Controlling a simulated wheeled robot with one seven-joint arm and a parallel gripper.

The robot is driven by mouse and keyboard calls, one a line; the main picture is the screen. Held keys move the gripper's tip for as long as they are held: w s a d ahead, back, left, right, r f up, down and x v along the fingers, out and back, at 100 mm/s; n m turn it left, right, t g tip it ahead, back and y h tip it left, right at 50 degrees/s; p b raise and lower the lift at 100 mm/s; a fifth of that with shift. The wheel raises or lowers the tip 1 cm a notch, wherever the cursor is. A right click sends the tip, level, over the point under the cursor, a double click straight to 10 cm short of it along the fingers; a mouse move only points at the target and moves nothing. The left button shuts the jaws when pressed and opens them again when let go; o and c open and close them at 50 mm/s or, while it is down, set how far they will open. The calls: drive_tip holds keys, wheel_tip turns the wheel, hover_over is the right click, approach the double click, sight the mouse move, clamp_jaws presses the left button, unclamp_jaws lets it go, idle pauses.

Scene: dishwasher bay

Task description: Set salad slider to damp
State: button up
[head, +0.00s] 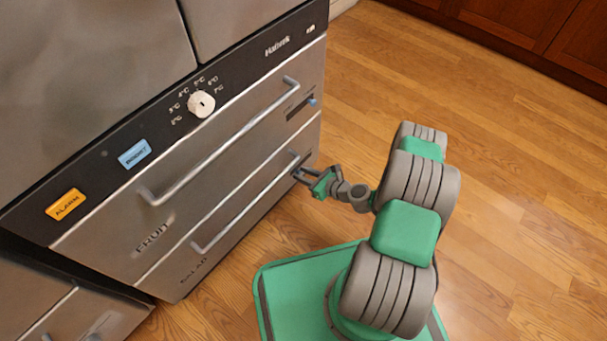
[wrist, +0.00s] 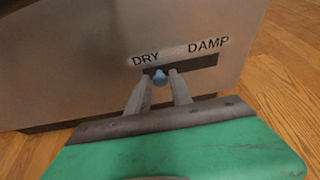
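The salad slider is a small blue knob (wrist: 160,77) in a dark horizontal slot (wrist: 200,63) in the wrist view. The knob sits toward the left end, below the DRY label (wrist: 146,59). The DAMP label (wrist: 208,45) is above the right part of the slot. My gripper (wrist: 161,76) is open, with one fingertip on each side of the knob and very narrow gaps; contact is not clear. In the head view my gripper (head: 299,172) is at the right end of the lower SALAD drawer (head: 215,262). The salad knob cannot be made out there.
The FRUIT drawer (head: 170,215) above has a long bar handle (head: 225,145) and its own blue slider knob (head: 312,102). The salad drawer's bar handle (head: 240,210) ends close to my gripper. Open wooden floor (head: 500,180) lies to the right.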

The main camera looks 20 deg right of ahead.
clamp_jaws()
idle(1.0)
